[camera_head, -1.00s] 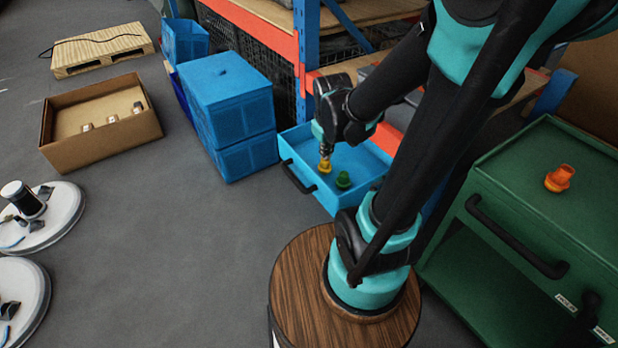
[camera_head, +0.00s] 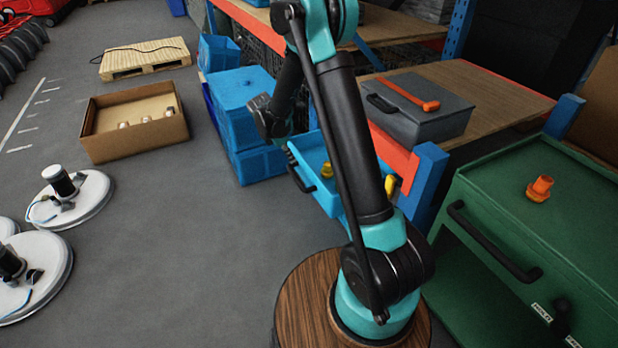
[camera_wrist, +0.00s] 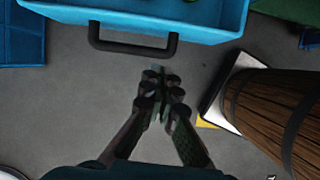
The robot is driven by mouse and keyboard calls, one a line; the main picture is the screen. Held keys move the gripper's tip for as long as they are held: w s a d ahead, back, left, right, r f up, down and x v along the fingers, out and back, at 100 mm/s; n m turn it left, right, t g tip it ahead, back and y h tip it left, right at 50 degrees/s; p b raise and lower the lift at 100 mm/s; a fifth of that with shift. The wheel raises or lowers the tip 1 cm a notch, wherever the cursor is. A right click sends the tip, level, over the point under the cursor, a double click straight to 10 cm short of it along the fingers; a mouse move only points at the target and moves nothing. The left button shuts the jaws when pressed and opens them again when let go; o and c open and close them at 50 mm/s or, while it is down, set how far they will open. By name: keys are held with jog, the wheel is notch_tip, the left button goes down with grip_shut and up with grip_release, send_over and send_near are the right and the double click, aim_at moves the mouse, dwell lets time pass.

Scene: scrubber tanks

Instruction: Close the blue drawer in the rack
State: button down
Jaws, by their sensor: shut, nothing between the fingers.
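The blue drawer (camera_head: 322,195) stands pulled out of the rack in the head view, partly hidden behind my arm. Its black handle (camera_head: 300,172) is on its front. A yellow fitting (camera_head: 327,170) is inside. In the wrist view the drawer's front (camera_wrist: 205,25) fills the top, with the handle (camera_wrist: 132,46) below it. My gripper (camera_wrist: 158,72) is shut and empty in front of the drawer, below the handle in the picture and apart from it. In the head view my wrist is left of the drawer; the fingertips are not clear there.
Blue crates (camera_head: 248,110) are stacked left of the drawer. A green cabinet (camera_head: 530,220) stands at the right with an orange fitting (camera_head: 540,188) on top. A grey toolbox (camera_head: 420,105) sits on the rack shelf. Open grey floor (camera_head: 170,220) lies in front of the drawer.

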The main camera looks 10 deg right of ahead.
aim_at(308, 171)
jog(key=shift+n, duration=0.3)
jog(key=shift+w+d+r+x, duration=0.2)
jog(key=shift+d+x, duration=0.25)
jog(key=shift+x, duration=1.55)
jog(key=shift+w+d+r+x, duration=0.15)
jog(key=shift+d+x, duration=0.25)
jog(key=shift+x, duration=1.65)
jog(key=shift+w+d+r+x, duration=0.2)
jog(key=shift+d+x, duration=0.25)
jog(key=shift+x, duration=1.55)
jog(key=w+d, duration=0.2)
jog(key=d, duration=0.6)
jog(key=w+d, duration=0.3)
jog(key=d, duration=0.6)
jog(key=shift+w, duration=0.3)
